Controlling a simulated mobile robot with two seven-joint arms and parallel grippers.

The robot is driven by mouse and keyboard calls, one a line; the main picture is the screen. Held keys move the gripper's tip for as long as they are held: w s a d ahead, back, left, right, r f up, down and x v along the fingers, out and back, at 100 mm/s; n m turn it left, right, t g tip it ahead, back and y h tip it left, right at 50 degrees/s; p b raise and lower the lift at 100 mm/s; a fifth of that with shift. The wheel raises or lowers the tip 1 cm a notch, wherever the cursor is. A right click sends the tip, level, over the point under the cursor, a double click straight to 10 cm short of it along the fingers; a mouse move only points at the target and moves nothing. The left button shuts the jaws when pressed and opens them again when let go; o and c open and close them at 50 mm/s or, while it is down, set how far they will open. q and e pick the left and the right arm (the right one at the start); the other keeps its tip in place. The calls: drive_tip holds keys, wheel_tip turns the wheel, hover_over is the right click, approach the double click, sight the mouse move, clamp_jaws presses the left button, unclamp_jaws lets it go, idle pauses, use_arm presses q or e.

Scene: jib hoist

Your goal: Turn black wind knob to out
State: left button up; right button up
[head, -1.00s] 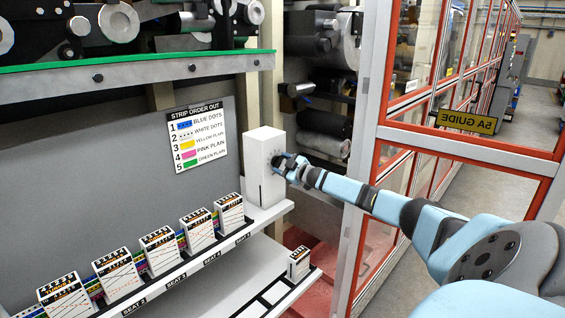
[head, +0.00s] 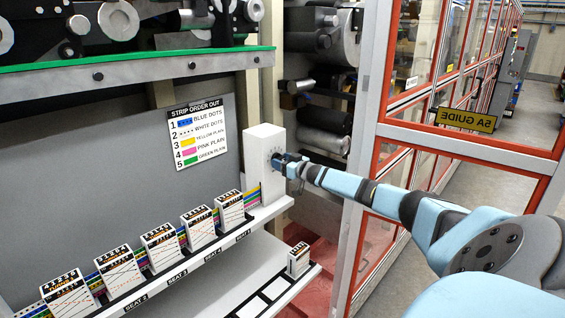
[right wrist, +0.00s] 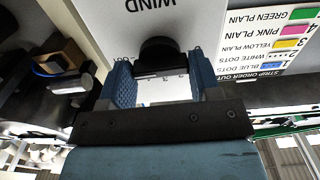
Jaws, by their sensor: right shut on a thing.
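The black wind knob (right wrist: 160,55) sits on the face of a white box lettered WIND (right wrist: 190,20). In the right wrist view the box and its lettering appear upside down. The white box (head: 262,150) also shows in the head view, at the right end of the upper shelf. My right gripper (right wrist: 157,84) is shut on the knob, with its blue fingers on either side. In the head view my right gripper (head: 283,164) is at the box's face and hides most of the knob. Some marks show near the knob, but I cannot read them. My left gripper is not in view.
Several white blocks (head: 230,210) stand on the shelf, with coloured strips (head: 252,197) running between them. A strip order chart (head: 197,133) hangs behind. A small block (head: 299,259) stands on the lower shelf. A red-framed glass partition (head: 470,151) stands close by my right arm.

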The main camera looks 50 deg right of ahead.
idle(0.5)
drive_tip(key=o, duration=0.9)
drive_tip(key=shift+s, duration=0.1)
drive_tip(key=shift+s+a+b, duration=0.2)
drive_tip(key=shift+s+b, duration=0.25)
drive_tip(key=shift+s, duration=2.95)
drive_tip(key=shift+s+a+b, duration=0.2)
drive_tip(key=shift+s+b, duration=0.25)
drive_tip(key=shift+s, duration=2.95)
